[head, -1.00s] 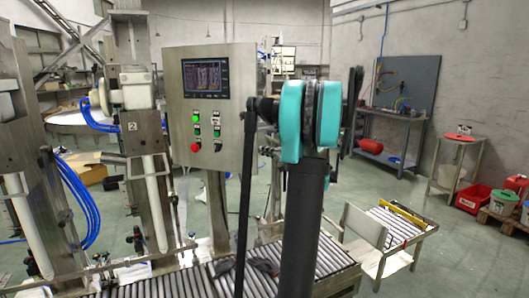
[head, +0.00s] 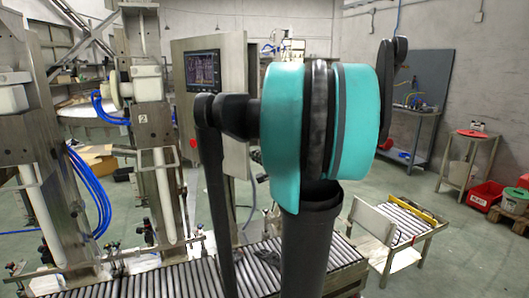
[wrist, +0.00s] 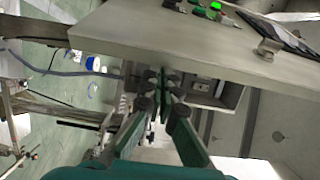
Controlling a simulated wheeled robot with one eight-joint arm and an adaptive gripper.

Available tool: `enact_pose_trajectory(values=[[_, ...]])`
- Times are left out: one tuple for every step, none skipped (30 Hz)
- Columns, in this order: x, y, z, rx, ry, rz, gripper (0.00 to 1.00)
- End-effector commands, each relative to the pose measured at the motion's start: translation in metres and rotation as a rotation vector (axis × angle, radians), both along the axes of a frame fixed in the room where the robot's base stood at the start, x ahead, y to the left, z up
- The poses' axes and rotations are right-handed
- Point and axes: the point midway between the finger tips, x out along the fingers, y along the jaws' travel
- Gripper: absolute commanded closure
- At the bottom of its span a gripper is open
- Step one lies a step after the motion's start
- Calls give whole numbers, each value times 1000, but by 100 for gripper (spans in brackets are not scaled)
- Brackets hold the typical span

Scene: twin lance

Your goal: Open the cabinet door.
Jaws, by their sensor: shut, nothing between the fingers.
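The cabinet is a steel control box on a post, with a screen and buttons on its door (head: 181,70). In the head view my arm covers much of it. In the wrist view the door (wrist: 200,42) shows as a thick slab, edge towards me, with buttons and screen on its far face. The door looks ajar: behind its edge I see the box interior (wrist: 205,88) with small fittings. My gripper (wrist: 158,78) is shut and empty, its tips close to the door's edge on the interior side. I cannot tell whether they touch it. The gripper is hidden in the head view.
A roller conveyor (head: 180,272) runs below the cabinet. Filling machinery with blue hoses (head: 90,190) stands to the left. A small roller table (head: 405,225) stands at the right, with open floor beyond it.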

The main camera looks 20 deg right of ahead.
Motion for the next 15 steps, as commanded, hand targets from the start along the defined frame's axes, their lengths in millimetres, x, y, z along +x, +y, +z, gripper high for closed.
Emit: enact_pose_trajectory(values=[[-7,13,0,0,0,6,100],[-10,18,0,0,0,6,100],[-14,25,0,0,0,5,100],[-17,31,0,0,0,7,100],[-19,36,0,0,0,7,100],[-23,43,0,0,0,6,100],[-25,48,0,0,0,7,100],[-27,53,0,0,0,6,100],[-30,60,0,0,0,7,100],[-32,64,0,0,0,7,100],[-33,68,0,0,0,7,100],[-35,74,0,0,0,7,100],[-37,78,0,0,0,6,100],[-38,81,0,0,0,7,100],[-40,85,0,0,0,6,100]])
